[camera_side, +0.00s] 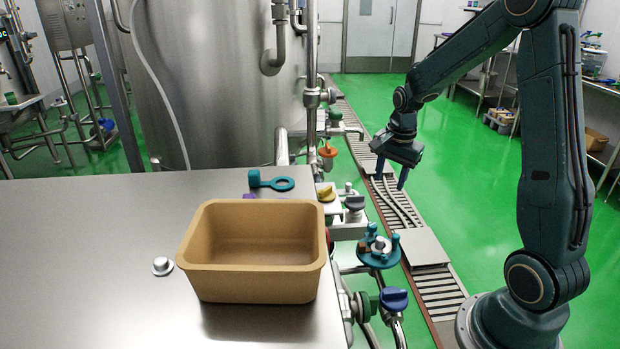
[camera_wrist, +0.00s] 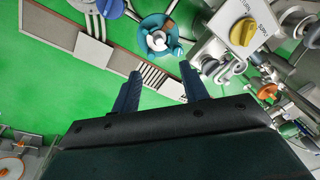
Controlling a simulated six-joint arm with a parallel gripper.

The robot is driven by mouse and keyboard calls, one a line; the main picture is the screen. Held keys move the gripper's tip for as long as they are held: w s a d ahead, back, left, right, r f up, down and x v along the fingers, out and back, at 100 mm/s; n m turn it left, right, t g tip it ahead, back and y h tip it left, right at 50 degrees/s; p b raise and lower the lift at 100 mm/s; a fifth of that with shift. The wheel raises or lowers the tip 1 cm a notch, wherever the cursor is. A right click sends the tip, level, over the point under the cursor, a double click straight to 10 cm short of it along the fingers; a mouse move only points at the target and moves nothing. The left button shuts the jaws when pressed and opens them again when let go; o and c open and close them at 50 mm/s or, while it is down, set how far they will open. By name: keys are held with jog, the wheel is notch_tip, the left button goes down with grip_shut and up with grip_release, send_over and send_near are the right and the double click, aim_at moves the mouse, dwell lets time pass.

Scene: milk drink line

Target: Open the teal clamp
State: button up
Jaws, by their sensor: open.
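The teal clamp (camera_side: 366,258) is a ring with raised lugs around a steel fitting, right of the table edge in the side view. In the wrist view the teal clamp (camera_wrist: 146,28) shows as a round ring around a pale centre, just beyond my fingertips. I cannot tell whether its latch is shut. My gripper (camera_side: 391,178) is open and empty, pointing down behind the clamp and apart from it. In the wrist view my gripper (camera_wrist: 161,70) has its two fingers spread, with nothing between them.
A tan bin (camera_side: 250,287) stands empty on the steel table (camera_side: 80,250). A flat teal part with a ring (camera_side: 281,184) lies behind it. A yellow knob (camera_wrist: 243,32) and a blue knob (camera_side: 394,299) sit near the clamp among pipes.

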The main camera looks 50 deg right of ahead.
aim_at(397, 235)
jog(key=s+d+f+m+g, duration=0.1)
jog(key=d+f+m, duration=0.5)
jog(key=f, duration=0.5)
jog(key=shift+s+d+f+y, duration=0.3)
jog(key=shift+d+f+y, duration=0.1)
jog(key=shift+d, duration=0.8)
jog(key=shift+f, duration=0.1)
jog(key=shift+f, duration=6.8)
grip_shut()
